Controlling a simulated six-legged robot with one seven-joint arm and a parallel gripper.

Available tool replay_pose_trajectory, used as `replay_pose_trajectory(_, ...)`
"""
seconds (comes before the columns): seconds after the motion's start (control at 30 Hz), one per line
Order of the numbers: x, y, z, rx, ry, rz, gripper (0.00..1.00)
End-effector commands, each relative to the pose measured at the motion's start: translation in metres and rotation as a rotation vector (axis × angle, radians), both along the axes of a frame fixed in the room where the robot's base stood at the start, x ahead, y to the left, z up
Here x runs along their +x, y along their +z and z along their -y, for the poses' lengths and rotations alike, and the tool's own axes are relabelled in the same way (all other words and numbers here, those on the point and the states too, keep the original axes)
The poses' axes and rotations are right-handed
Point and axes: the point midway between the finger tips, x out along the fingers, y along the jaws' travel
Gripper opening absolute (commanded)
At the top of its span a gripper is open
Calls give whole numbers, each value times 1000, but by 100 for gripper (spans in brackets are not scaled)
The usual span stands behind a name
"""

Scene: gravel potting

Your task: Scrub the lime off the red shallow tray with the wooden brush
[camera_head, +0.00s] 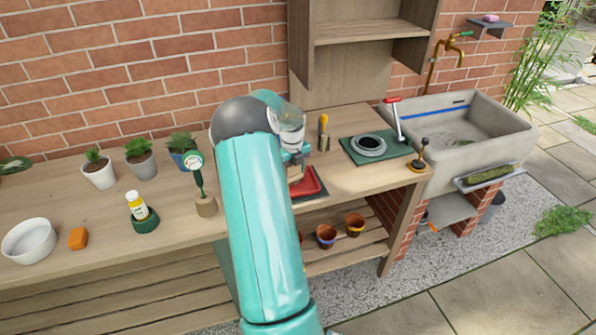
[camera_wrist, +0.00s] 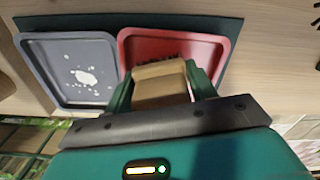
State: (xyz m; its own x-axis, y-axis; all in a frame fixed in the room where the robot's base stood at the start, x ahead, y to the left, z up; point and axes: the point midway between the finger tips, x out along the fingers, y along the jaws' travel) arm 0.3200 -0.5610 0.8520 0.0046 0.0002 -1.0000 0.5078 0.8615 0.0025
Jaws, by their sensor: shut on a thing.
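The red shallow tray (camera_wrist: 140,48) lies on a dark green mat in the wrist view, and part of it shows beside my arm in the head view (camera_head: 309,184). My gripper (camera_wrist: 158,78) is shut on the wooden brush (camera_wrist: 162,88). The brush is over the near part of the red tray, its dark bristles toward the far side; I cannot tell if they touch. No lime shows on the visible red surface; the part under the brush is hidden. A grey tray (camera_wrist: 45,65) with white patches sits left of the red one.
The mat (camera_wrist: 225,60) lies on the wooden bench. In the head view, a moisture gauge in a wooden block (camera_head: 206,205) and a bottle (camera_head: 137,205) stand left of my arm. A green mat with a grey ring (camera_head: 368,145) and a stone sink (camera_head: 470,160) are right.

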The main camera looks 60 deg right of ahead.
Motion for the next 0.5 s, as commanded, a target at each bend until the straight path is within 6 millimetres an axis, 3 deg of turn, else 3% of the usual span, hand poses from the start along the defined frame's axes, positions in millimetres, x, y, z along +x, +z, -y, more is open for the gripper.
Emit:
replay_pose_trajectory(0.23,5,-1,-4,1,0,3,34)
replay_pose_trajectory(0.5,-9,-1,8,1,-1,1,34)
